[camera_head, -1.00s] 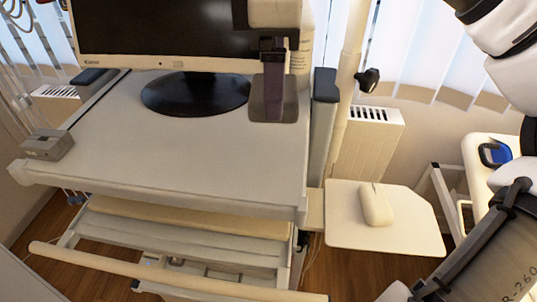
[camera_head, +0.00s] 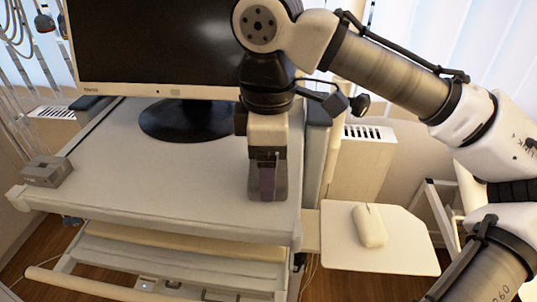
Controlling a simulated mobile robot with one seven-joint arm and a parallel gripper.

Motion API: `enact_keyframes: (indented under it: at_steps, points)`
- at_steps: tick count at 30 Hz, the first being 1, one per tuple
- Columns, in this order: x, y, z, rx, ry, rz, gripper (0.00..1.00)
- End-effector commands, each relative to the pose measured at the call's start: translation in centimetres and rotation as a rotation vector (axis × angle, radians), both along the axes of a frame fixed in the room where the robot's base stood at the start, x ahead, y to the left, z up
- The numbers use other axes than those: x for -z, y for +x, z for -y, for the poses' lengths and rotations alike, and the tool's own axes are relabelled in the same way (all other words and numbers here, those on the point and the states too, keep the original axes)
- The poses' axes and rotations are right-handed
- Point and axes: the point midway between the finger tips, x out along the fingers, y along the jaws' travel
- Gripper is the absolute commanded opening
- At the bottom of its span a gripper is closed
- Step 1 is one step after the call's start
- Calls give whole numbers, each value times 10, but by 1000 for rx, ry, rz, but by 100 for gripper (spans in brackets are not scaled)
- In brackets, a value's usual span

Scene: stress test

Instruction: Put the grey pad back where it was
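The grey pad (camera_head: 282,182) is a small flat grey piece at the right front part of the trolley's top shelf (camera_head: 170,185). My gripper (camera_head: 266,186) points down in front of the pad and overlaps it. The dark purplish finger part covers the pad's middle. The pad appears held in the gripper, though the gripping faces are hidden. I cannot tell whether the pad touches the shelf or hangs just above it.
A monitor on a round black base (camera_head: 186,120) stands behind. A grey box (camera_head: 47,171) sits at the shelf's left edge. A mouse (camera_head: 369,225) lies on a white side tray (camera_head: 380,262) to the right. The shelf's front middle is clear.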

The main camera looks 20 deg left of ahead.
Motion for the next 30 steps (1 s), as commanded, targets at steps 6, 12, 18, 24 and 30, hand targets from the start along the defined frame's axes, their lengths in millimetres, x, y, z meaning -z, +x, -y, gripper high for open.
enact_keyframes:
  at_steps: [6, 12, 18, 24, 30]
  points:
    - [2, 0, 0, 0, 0, 0, 58]
    - [2, 0, 0, 0, -1, 0, 98]
    - [1, 0, 0, 0, -1, -1, 98]
    - [6, 0, 0, 2, -3, 1, 98]
    - [-23, 1, -2, -2, 3, 0, 98]
